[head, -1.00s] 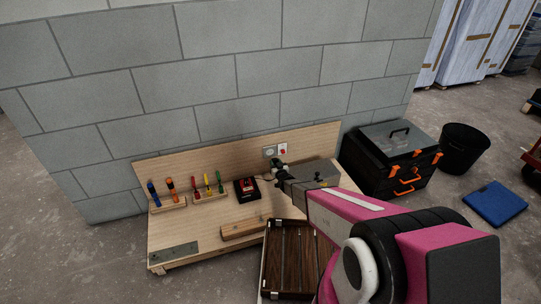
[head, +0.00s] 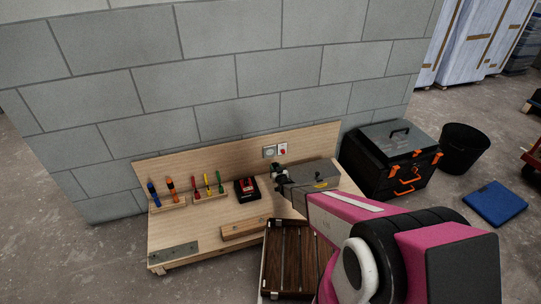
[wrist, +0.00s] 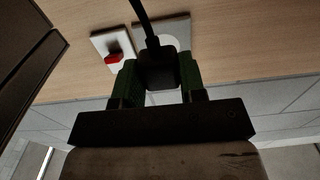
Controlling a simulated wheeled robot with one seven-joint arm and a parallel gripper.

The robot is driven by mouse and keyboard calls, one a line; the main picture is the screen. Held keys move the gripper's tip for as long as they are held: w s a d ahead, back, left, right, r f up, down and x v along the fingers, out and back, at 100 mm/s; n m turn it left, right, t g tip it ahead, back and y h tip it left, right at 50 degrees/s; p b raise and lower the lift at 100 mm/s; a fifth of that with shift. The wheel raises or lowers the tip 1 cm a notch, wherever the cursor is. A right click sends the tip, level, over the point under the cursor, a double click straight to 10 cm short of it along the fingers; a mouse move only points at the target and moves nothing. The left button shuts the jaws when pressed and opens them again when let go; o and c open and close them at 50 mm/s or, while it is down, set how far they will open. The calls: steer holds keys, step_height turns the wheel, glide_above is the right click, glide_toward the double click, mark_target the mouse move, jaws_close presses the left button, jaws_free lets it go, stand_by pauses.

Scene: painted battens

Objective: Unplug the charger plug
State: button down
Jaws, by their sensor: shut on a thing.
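The black charger plug (wrist: 158,72) is held between the green finger pads of my gripper (wrist: 155,85) in the wrist view, its cable running up past the socket. The grey socket plate (wrist: 178,30) with its round white face is behind the plug. In the head view the socket (head: 269,152) is uncovered on the wooden backboard, and my gripper (head: 278,174) is in front of and below it. The plug looks apart from the socket. My gripper mostly hides the plug in the head view.
A white plate with a red switch (head: 282,149) is beside the socket. A black and red device (head: 246,188) and racked screwdrivers (head: 208,184) are on the bench to the left. A grey box (head: 318,174) is close right of my gripper. A dark slatted tray (head: 288,250) lies in front.

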steer(key=shift+f, duration=1.35)
steer(key=c, duration=0.6)
jaws_free()
steer(key=shift+f, duration=0.1)
steer(key=shift+f, duration=0.1)
steer(key=shift+s, duration=0.1)
